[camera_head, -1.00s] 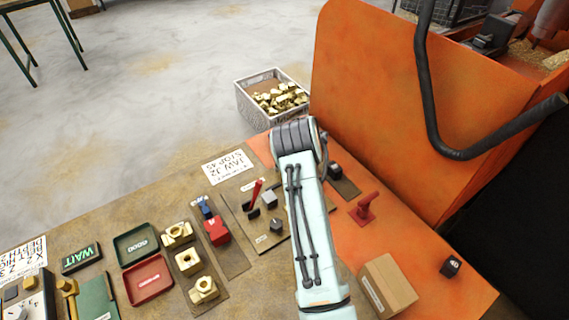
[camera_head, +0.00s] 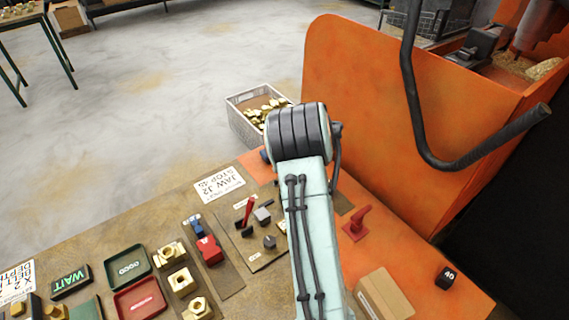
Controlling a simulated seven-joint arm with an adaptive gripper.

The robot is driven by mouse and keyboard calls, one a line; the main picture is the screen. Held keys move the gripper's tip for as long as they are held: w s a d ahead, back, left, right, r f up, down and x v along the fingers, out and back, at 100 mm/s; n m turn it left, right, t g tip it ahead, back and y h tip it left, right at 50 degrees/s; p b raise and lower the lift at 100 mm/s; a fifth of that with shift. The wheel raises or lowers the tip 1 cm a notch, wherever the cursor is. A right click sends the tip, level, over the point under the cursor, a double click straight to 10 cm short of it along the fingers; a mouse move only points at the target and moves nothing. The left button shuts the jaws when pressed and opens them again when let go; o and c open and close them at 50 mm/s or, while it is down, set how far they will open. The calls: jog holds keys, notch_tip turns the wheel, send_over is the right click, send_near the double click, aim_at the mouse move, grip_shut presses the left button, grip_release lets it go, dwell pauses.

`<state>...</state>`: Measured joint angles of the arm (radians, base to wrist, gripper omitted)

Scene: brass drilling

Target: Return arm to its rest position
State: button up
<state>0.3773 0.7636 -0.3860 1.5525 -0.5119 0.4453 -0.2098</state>
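My arm reaches from the bottom middle of the head view up over the bench. Its pale links and black ribbed joint cover part of the bench and the near side of the crate. My gripper is not visible; it is hidden behind the arm or out of frame. Brass fittings (camera_head: 180,281) stand in a column on a strip on the bench. A green tray (camera_head: 128,265) and a red tray (camera_head: 139,299) lie left of them.
A grey crate of brass parts (camera_head: 238,119) stands beyond the bench. An orange machine panel (camera_head: 375,120) with a black bent bar (camera_head: 412,95) rises at right.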

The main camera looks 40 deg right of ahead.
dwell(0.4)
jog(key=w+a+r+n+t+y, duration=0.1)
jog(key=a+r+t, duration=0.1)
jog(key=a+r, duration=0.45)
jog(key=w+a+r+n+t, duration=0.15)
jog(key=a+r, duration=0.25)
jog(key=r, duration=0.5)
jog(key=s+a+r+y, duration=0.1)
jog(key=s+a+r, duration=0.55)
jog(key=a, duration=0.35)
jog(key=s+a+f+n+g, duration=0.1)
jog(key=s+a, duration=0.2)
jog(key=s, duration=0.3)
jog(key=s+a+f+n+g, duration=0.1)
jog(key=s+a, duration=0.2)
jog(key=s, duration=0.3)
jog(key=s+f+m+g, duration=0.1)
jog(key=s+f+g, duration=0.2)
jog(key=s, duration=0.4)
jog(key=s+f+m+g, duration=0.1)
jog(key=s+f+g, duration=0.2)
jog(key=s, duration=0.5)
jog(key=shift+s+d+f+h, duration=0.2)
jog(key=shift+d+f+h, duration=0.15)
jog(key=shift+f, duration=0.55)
